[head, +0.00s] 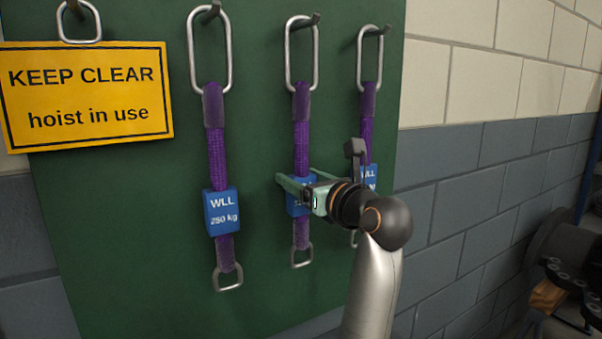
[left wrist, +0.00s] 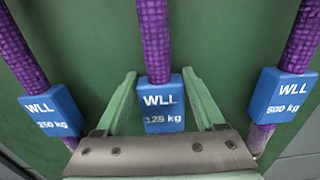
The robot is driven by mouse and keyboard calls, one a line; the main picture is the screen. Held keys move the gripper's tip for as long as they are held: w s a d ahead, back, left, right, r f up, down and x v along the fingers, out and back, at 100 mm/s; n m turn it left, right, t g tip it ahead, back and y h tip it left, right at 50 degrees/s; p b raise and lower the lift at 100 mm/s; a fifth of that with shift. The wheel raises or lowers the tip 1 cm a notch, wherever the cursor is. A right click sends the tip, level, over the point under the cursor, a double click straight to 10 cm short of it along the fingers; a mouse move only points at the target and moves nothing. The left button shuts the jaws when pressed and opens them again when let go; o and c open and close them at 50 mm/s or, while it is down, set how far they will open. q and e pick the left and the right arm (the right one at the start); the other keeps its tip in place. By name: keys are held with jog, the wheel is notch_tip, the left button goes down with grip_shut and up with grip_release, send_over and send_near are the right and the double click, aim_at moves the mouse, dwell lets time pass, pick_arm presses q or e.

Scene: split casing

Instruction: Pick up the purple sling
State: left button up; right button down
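Three purple slings hang on a green board: a left one (head: 217,160), a middle one (head: 302,145) and a right one (head: 366,135). Each has a blue tag and metal links. In the left wrist view the left tag (left wrist: 50,110) reads WLL 250 kg, the middle tag (left wrist: 163,102) 125 kg and the right tag (left wrist: 285,95) 500 kg. My left gripper (head: 296,180) is open at the middle sling's tag. Its fingers (left wrist: 159,75) stand on either side of that tag, without a visible grip. It hides part of the middle and right tags in the head view. My right gripper is out of view.
The green board (head: 130,230) fills the back, with hooks along its top. A yellow "KEEP CLEAR hoist in use" sign (head: 88,94) hangs at upper left from a link. A brick wall (head: 480,170) lies to the right. Dark machinery (head: 575,265) stands at far right.

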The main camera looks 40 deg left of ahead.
pick_arm(q)
jog(key=c, duration=0.6)
grip_shut()
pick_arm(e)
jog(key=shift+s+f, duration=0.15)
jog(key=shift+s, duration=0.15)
pick_arm(q)
jog(key=shift+r, duration=0.1)
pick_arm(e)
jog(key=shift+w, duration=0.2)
pick_arm(q)
jog(key=shift+r, duration=0.1)
